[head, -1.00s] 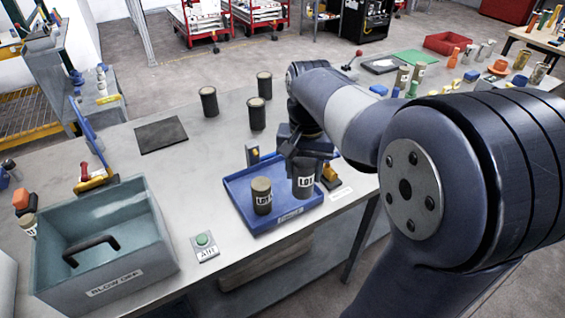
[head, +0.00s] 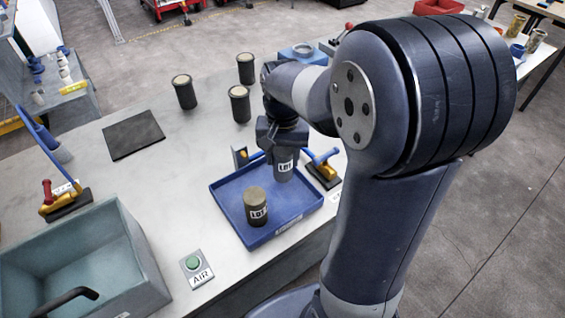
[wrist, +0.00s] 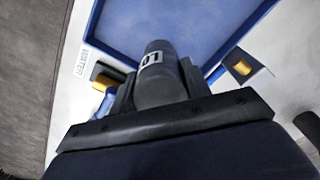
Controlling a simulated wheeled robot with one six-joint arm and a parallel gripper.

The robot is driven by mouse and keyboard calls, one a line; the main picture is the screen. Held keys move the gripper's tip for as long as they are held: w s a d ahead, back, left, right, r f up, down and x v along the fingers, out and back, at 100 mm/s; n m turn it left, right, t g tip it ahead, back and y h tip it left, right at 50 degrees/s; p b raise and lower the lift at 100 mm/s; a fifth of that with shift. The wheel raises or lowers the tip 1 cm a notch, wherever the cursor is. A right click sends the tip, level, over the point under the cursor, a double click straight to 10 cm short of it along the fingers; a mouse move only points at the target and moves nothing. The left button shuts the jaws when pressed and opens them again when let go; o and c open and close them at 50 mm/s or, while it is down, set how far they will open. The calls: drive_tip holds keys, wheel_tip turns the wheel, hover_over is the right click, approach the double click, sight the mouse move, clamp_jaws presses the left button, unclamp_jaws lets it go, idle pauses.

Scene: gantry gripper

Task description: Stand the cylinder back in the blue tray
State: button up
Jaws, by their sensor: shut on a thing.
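My gripper (head: 283,148) is shut on a dark grey cylinder with a white label (head: 284,170). The held cylinder looks upright in the head view, over the back right part of the blue tray (head: 290,208). It also shows between the fingers in the wrist view (wrist: 158,80), hiding part of the tray's wall (wrist: 118,53). I cannot tell whether its base is touching or above the tray. A second labelled cylinder (head: 256,212) stands upright in the tray, to the left and nearer the front edge.
Several dark cups (head: 184,93) stand behind the tray.

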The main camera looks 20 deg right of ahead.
sight(283, 165)
drive_tip(key=shift+f, duration=1.45)
drive_tip(key=shift+f, duration=0.15)
drive_tip(key=o, duration=1.3)
wheel_tip(283, 165, up, 12)
drive_tip(key=shift+r, duration=0.15)
